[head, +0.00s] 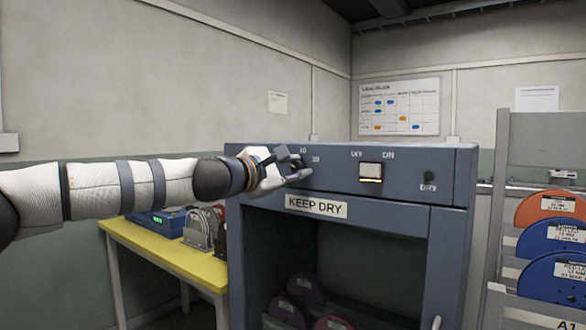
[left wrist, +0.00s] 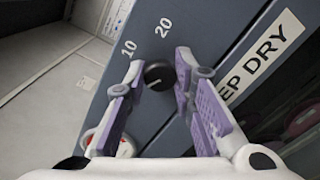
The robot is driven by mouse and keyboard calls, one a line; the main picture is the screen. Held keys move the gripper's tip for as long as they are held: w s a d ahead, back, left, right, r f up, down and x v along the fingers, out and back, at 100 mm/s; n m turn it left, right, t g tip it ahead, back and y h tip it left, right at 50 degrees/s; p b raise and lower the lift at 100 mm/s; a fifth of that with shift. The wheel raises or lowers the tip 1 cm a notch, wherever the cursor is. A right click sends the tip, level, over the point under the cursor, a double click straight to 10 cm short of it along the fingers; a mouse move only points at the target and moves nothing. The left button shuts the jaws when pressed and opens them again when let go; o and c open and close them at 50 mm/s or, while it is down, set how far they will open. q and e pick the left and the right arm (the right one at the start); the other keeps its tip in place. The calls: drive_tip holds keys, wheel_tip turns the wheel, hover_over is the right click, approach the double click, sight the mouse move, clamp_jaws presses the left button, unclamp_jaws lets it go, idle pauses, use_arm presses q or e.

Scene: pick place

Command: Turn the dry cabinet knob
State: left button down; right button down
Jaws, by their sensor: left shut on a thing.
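The dry cabinet (head: 330,175) is a blue-grey box with a "KEEP DRY" label (head: 316,206) and an open front below its control panel. My left gripper (head: 299,169) is at the left part of that panel, beside the printed dial numbers. In the left wrist view the round black knob (left wrist: 159,76) sits between the purple-padded fingertips of my left gripper (left wrist: 157,71), under the marks "10" and "20". The fingers are closed on its two sides. In the head view the gripper hides the knob. My right gripper is not in view.
The panel also has a lit OFF/ON switch (head: 371,172) and a dark round part marked DRY (head: 428,176). A yellow table (head: 170,253) with devices stands at left. A rack with coloured spools (head: 552,237) stands at right. Spools (head: 305,289) lie inside the cabinet.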

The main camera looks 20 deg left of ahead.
use_arm(q)
drive_tip(key=shift+d, duration=0.15)
drive_tip(key=c, duration=1.3)
unclamp_jaws()
drive_tip(key=shift+c, duration=0.2)
drive_tip(key=shift+s, duration=0.15)
drive_tip(key=v, duration=1.1)
drive_tip(key=shift+s, duration=0.4)
